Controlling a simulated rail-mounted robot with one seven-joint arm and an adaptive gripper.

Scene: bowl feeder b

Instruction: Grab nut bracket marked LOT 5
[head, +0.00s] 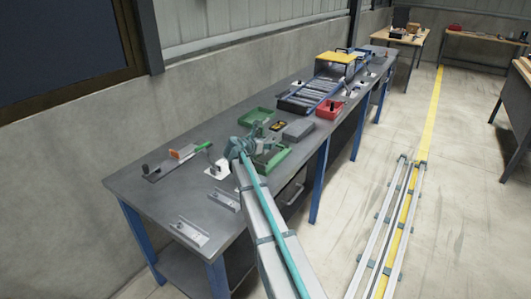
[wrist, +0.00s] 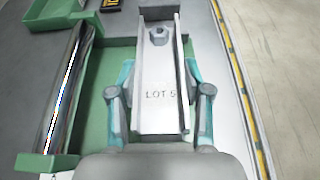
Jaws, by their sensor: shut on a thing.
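The nut bracket marked LOT 5 (wrist: 160,112) is a pale grey channel with raised side walls and a nut near its far end. It lies lengthwise in the wrist view, its label facing the camera. My gripper (wrist: 158,78) has its teal fingers on both long sides of it and is shut on it. In the head view my gripper (head: 243,148) is over the workbench by a green tray (head: 283,153); the bracket cannot be made out there. In the wrist view the bracket is over or beside the green tray (wrist: 98,128); its height is unclear.
A shiny metal cylinder (wrist: 67,90) lies at the left in the wrist view. The grey workbench (head: 150,200) also holds another green tray (head: 257,116), a grey box (head: 298,130), a red bin (head: 330,109) and a roller rack (head: 308,94). A striped edge (wrist: 238,85) runs along the right.

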